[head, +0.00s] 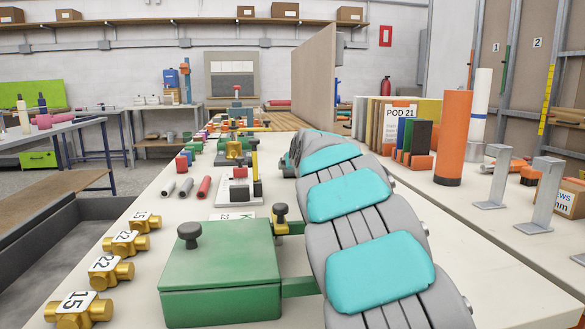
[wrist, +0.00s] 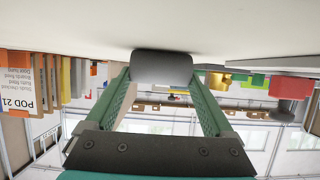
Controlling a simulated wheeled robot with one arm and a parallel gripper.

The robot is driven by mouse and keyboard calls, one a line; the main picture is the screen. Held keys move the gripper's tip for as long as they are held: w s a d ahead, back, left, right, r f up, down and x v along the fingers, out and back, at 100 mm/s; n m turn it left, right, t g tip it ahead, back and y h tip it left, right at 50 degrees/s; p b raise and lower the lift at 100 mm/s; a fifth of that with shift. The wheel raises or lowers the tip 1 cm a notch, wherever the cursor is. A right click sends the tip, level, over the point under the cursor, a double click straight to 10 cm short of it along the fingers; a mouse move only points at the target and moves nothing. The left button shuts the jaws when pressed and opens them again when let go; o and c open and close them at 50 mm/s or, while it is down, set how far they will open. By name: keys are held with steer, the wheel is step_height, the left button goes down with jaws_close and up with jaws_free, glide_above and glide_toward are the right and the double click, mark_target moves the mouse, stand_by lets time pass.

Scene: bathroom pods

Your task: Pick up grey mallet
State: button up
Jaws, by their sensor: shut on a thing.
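In the wrist view, my gripper (wrist: 164,78) has its two green fingers on either side of a dark grey rounded block, which looks like the head of the grey mallet (wrist: 165,66). The fingers are shut on it. The block lies close to the pale bench top, which fills the upper part of this tilted-over view; I cannot tell whether it touches the bench. The mallet's handle cannot be made out. In the head view, my grey and teal arm reaches forward along the bench and hides the gripper and the mallet.
A green box (head: 222,285) with a dark knob stands left of my arm. Several brass fittings (head: 104,270) line the bench's left edge. An orange cylinder (head: 453,138), grey metal stands (head: 495,178) and a POD 21 rack (head: 400,112) are on the right.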

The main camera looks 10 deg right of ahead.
steer(key=c, duration=0.5)
steer(key=shift+c, duration=0.2)
steer(key=shift+r, duration=0.1)
steer(key=shift+r, duration=1.75)
steer(key=s+b, duration=0.2)
steer(key=s, duration=1.6)
